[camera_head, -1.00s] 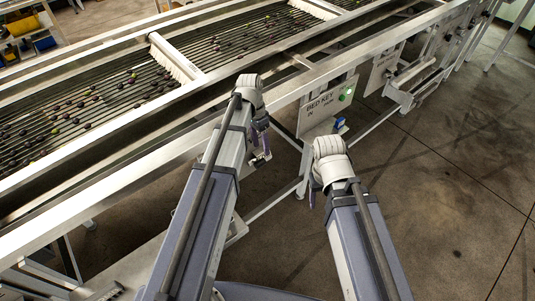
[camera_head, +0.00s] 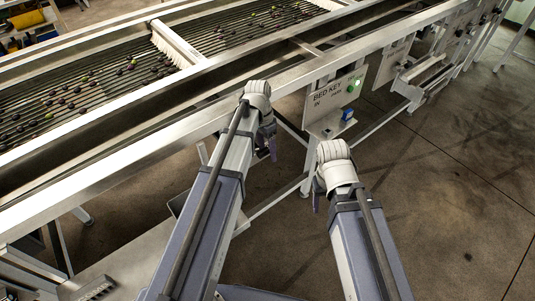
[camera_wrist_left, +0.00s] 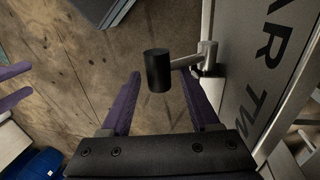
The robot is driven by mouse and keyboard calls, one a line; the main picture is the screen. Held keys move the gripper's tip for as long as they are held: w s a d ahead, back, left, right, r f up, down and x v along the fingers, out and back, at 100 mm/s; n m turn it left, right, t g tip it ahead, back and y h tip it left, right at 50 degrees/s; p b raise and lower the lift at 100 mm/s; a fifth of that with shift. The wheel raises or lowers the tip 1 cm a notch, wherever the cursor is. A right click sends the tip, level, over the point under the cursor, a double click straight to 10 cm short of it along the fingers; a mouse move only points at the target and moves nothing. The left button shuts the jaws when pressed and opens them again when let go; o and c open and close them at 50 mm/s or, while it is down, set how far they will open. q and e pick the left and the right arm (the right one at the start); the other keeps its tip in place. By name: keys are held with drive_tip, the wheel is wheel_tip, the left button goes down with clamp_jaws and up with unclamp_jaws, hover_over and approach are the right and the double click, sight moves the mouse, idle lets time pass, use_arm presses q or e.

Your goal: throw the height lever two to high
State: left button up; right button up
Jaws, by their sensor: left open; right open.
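In the left wrist view, a lever with a black cylindrical knob (camera_wrist_left: 158,70) sticks out on a short metal arm from a grey pivot (camera_wrist_left: 207,58) beside a pale panel (camera_wrist_left: 265,70). The panel's lettering is partly cut off and reads like "AR TW". My left gripper (camera_wrist_left: 162,85) is open, and the knob appears between its purple fingertips; I cannot tell whether they touch it. In the head view my left gripper (camera_head: 268,145) is beside the machine's near side, and I cannot make out the lever there. My right gripper (camera_head: 317,200) is open and empty to its right.
The roller bed (camera_head: 90,90) carries small dark fruit behind a long metal rail (camera_head: 130,160). A "BED KEY" panel (camera_head: 335,95) with a green light and blue knob (camera_head: 347,114) stands right of my left gripper. Open floor (camera_head: 450,200) lies to the right.

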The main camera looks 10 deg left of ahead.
use_arm(q)
clamp_jaws()
idle(0.5)
idle(0.9)
